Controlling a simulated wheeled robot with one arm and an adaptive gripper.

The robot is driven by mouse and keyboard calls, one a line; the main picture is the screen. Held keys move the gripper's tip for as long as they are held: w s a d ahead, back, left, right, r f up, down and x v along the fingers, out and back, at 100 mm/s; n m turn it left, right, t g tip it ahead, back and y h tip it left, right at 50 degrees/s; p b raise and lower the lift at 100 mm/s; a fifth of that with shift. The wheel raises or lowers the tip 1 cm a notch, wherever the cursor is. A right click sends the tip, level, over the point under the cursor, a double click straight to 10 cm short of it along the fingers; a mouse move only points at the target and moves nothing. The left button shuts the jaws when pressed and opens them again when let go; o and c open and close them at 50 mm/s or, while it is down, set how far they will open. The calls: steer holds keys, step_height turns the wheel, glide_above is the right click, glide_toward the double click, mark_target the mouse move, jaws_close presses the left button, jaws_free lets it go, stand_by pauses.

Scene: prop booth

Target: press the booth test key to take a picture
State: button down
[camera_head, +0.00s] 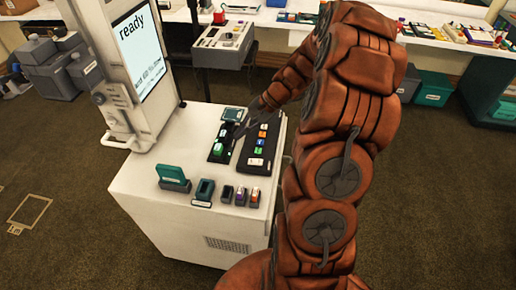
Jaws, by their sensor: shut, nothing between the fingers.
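The booth console (150,190) is a white cabinet with an upright screen (140,48) that reads "ready" at the top. On its top lie a narrow dark key strip (213,158) with a lit green key (218,148) and a wider dark key panel (250,169) with coloured keys. The key labels are too small to read, so I cannot tell which is the test key. My gripper (238,132) is shut and empty, pointing down over the narrow strip. It partly covers the keys there, and I cannot tell whether it touches one.
A grey control box (222,44) stands behind. Long white tables line the back. Carpet at left is mostly clear.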

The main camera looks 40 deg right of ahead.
mark_target(260, 151)
steer(key=w+d+f+m+t, duration=0.1)
steer(key=d+f+m+t, duration=0.1)
steer(key=d, duration=0.6)
steer(key=shift+f+m+p, duration=0.3)
steer(key=shift+f+m, duration=0.2)
steer(key=shift+w+f, duration=0.1)
steer(key=shift+f, duration=0.1)
steer(key=shift+f+b, duration=2)
steer(key=shift+f, duration=2.25)
steer(key=shift+f, duration=0.1)
steer(key=shift+f+b, duration=0.3)
steer(key=shift+f, duration=0.35)
steer(key=shift+r, duration=0.8)
